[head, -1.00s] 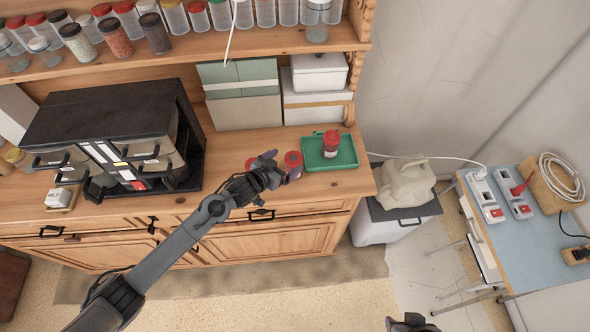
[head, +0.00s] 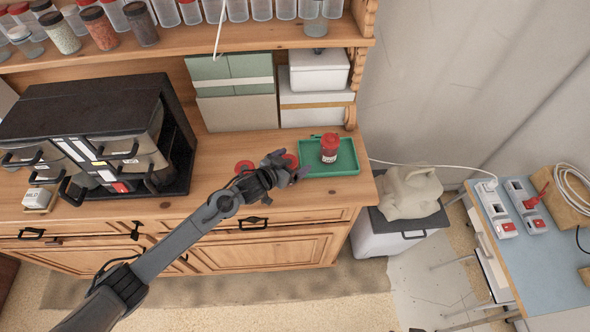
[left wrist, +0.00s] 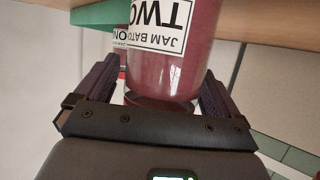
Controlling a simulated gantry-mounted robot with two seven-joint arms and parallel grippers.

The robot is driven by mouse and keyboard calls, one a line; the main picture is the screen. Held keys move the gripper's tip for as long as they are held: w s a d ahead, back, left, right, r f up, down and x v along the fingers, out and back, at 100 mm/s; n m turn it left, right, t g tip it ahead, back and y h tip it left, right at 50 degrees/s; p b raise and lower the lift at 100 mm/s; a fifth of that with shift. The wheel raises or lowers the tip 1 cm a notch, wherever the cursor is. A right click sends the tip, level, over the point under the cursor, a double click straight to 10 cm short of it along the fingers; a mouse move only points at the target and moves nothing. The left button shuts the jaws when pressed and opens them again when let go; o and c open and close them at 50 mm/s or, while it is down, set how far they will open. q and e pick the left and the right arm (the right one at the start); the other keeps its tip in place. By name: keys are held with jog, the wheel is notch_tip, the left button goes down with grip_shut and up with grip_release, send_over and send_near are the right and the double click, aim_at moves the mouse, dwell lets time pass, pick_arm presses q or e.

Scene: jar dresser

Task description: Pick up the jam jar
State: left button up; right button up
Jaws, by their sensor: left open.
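A red jam jar labelled "TWO" (left wrist: 170,45) fills the left wrist view. My left gripper (head: 288,171) is open at the front of the dresser top, with its fingers on either side of this jar. A second label, partly hidden behind the jar, shows "ON". In the head view, a red lid (head: 290,159) shows just behind the gripper, and another red lid (head: 244,166) lies to its left. A red-lidded jar (head: 329,148) with a white label stands upright on the green tray (head: 345,168), right of the gripper. My right gripper is not in view.
A black drawer unit (head: 95,105) stands at the left of the dresser top. Green and white boxes (head: 235,90) stand behind the jars, under a shelf of several jars. A lidded bin (head: 395,228) and a blue table (head: 530,255) are at the right.

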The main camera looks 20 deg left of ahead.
pick_arm(q)
jog(key=shift+f, duration=0.1)
jog(key=shift+c, duration=0.3)
jog(key=c, duration=1.2)
jog(key=shift+c, duration=0.4)
jog(key=shift+r, duration=0.2)
